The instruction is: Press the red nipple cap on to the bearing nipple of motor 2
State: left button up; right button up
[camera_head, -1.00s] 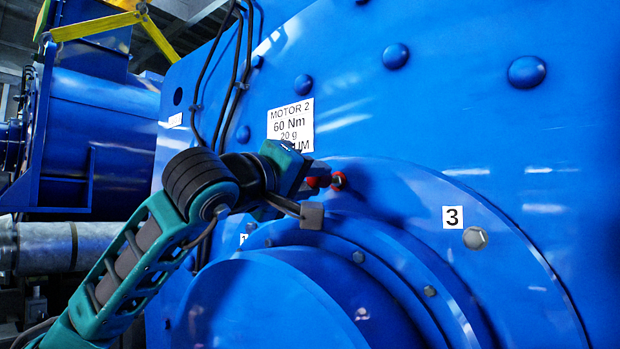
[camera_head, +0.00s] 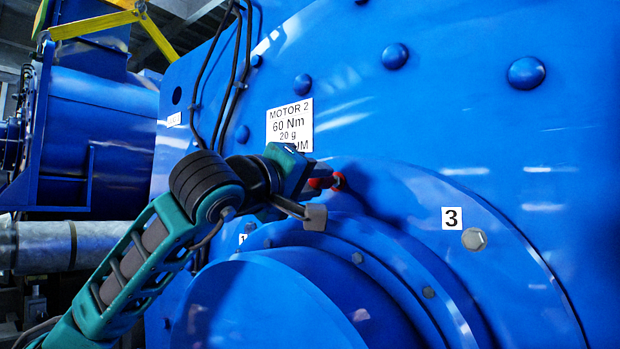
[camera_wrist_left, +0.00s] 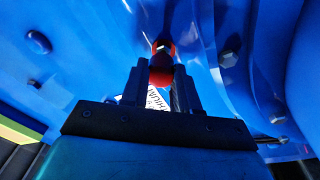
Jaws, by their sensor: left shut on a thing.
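Motor 2 is the big blue housing (camera_head: 430,120) with a white label (camera_head: 290,124) reading MOTOR 2. Its bearing nipple (camera_head: 339,181) sits in a red surround at the upper left of the round flange. It also shows in the left wrist view (camera_wrist_left: 163,46), straight ahead of the fingers. My left gripper (camera_head: 322,182) is shut on the red nipple cap (camera_wrist_left: 161,72), held between its fingertips. The cap is in line with the nipple and very close to it. I cannot tell whether they touch. My right gripper is not in view.
Round bolt heads stud the housing. Black cables (camera_head: 232,80) run down left of the label. Another blue machine (camera_head: 100,120) stands at the left.

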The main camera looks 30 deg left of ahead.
pick_arm(q)
jog(key=shift+w+d+p, duration=0.1)
jog(key=shift+w+p, duration=0.25)
jog(key=shift+w, duration=0.8)
jog(key=o, duration=1.1)
jog(key=shift+c, duration=0.2)
jog(key=shift+s, duration=0.25)
jog(key=s, duration=0.4)
jog(key=s+f, duration=0.1)
jog(key=s, duration=0.7)
jog(key=shift+s+f+b, duration=0.15)
jog(key=shift+f+b, duration=0.2)
